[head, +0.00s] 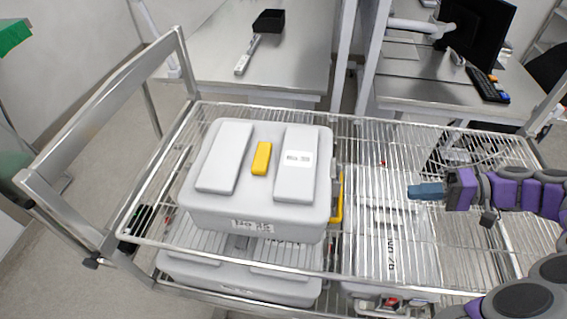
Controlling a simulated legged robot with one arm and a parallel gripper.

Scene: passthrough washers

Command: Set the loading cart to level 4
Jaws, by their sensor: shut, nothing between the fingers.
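The loading cart (107,88) is a metal frame with wire-rack shelves, seen from above in the head view. Its top shelf (450,240) carries a grey lidded case (262,213) with a yellow latch on top, left of the middle. More grey cases (240,282) sit on a lower shelf, seen partly through the wires. My gripper (414,191) is at the right, over the top shelf, shut and empty, pointing left. It is apart from the grey case. No level marking or control on the cart can be made out.
A steel table (290,62) stands behind the cart with a black tray (268,21) and a small white device (245,58). A second table at the back right holds a monitor (478,32) and a keyboard (487,86). Floor is free at the left.

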